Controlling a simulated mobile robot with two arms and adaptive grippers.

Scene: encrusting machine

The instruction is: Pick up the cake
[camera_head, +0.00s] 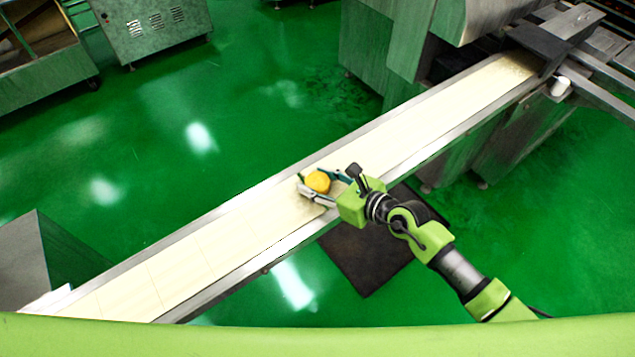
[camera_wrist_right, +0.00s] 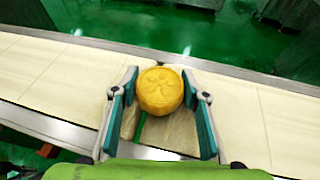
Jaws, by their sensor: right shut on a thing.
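The cake (camera_head: 318,182) is a round, golden-yellow cake over the pale conveyor belt (camera_head: 410,119). In the right wrist view the cake (camera_wrist_right: 160,90) shows a moulded pattern on its top. My right gripper (camera_head: 312,184) reaches over the belt from the right, with one finger on each side of the cake. The right wrist view shows the gripper (camera_wrist_right: 159,88) shut on the cake near the fingertips. Whether the cake's underside touches the belt cannot be told. My left gripper is not in view.
The belt has metal side rails and runs diagonally from lower left to a machine (camera_head: 390,50) at upper right. No other cake shows on it. A dark mat (camera_head: 365,255) lies on the green floor below. A metal cabinet (camera_head: 150,25) stands at upper left.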

